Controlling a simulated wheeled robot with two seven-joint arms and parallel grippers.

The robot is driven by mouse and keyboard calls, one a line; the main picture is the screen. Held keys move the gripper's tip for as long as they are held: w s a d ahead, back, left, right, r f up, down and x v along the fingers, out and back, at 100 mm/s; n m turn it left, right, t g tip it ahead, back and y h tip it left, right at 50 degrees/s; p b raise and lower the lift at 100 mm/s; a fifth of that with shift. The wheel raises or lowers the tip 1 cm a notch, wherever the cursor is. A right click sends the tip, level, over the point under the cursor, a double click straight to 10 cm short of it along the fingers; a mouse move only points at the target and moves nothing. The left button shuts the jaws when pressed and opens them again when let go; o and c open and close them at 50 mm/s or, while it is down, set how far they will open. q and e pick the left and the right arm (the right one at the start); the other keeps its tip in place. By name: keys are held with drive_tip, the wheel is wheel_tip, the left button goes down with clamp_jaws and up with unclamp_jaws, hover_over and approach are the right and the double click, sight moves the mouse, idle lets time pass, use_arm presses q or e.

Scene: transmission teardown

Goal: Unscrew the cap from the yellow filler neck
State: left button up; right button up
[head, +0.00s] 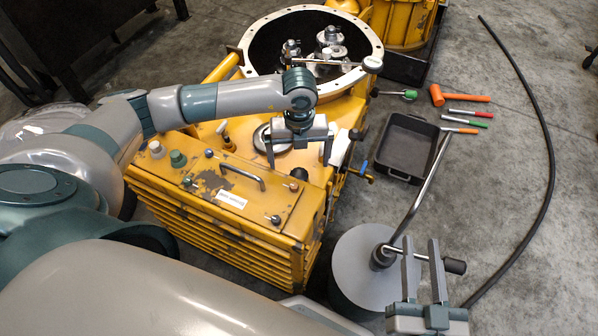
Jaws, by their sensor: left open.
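The yellow gearbox housing (215,190) stands left of centre. My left gripper (298,163) is open above its top, with its two fingers spread and pointing down. A dark round cap (299,174) shows just below and between the fingertips; I cannot tell whether it touches them, and the neck under it is hard to make out. A small yellow neck-like part (227,136) stands up further left on the housing. My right gripper (421,242) is at the lower right, its fingers apart, close to a black-ended crank handle (454,266).
A grey round drum (350,262) with a bent rod stands on the floor beside the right gripper. A black tray (402,152), orange mallet (455,96) and several hand tools lie right of the housing. A black hose (546,150) curves across the floor. A lifting handle (243,172) stands on the housing.

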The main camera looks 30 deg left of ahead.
sight(299, 174)
use_arm(q)
wheel_tip(299, 174, down, 5)
drive_tip(key=b, duration=0.3)
drive_tip(key=shift+r, duration=0.2)
drive_tip(key=shift+f, duration=0.45)
use_arm(e)
drive_tip(key=s+r+t+y, duration=0.2)
drive_tip(key=s+r+t, duration=0.2)
drive_tip(key=r+t, duration=0.3)
drive_tip(key=shift+r, duration=2.1)
use_arm(q)
drive_tip(key=c, duration=2.4)
drive_tip(key=shift+c, duration=0.3)
use_arm(e)
drive_tip(key=shift+w, duration=0.1)
use_arm(q)
drive_tip(key=shift+r, duration=0.2)
use_arm(e)
drive_tip(key=shift+r, duration=0.1)
